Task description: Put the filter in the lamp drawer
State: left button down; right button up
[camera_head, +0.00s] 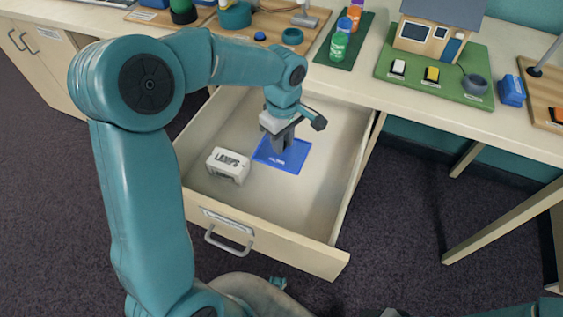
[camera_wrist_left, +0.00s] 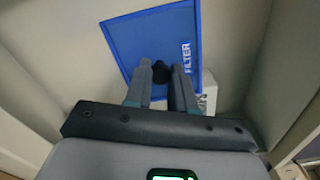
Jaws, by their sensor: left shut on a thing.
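The filter (camera_head: 297,156) is a flat blue framed square inside the open lamp drawer (camera_head: 270,242), beside the LAMPS box. It also shows in the left wrist view (camera_wrist_left: 150,40), with the word FILTER along one edge and a dark knob on it. My left gripper (camera_head: 281,148) reaches down into the drawer. In the left wrist view its fingers (camera_wrist_left: 161,72) are shut on the filter's knob. The filter lies level at or just above the drawer floor; I cannot tell whether it touches. My right gripper is not in view.
A white LAMPS box (camera_head: 228,164) stands in the drawer's left part. The drawer floor is clear to the right of the filter. The bench top (camera_head: 345,80) above holds bottles, a model house (camera_head: 437,30) on a green board and a blue object (camera_head: 511,91).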

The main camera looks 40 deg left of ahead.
aim_at(282, 160)
pick_arm(q)
notch_tip(282, 160, down, 9)
jog(key=shift+a+r+b, duration=0.1)
jog(key=shift+b, duration=0.4)
jog(key=c, duration=1)
grip_release()
jog(key=shift+f, duration=0.2)
jog(key=shift+o, duration=0.2)
jog(key=shift+r, duration=0.1)
jog(key=shift+r, duration=0.15)
notch_tip(282, 160, up, 12)
jog(key=shift+f+p, duration=0.1)
jog(key=shift+p, duration=0.85)
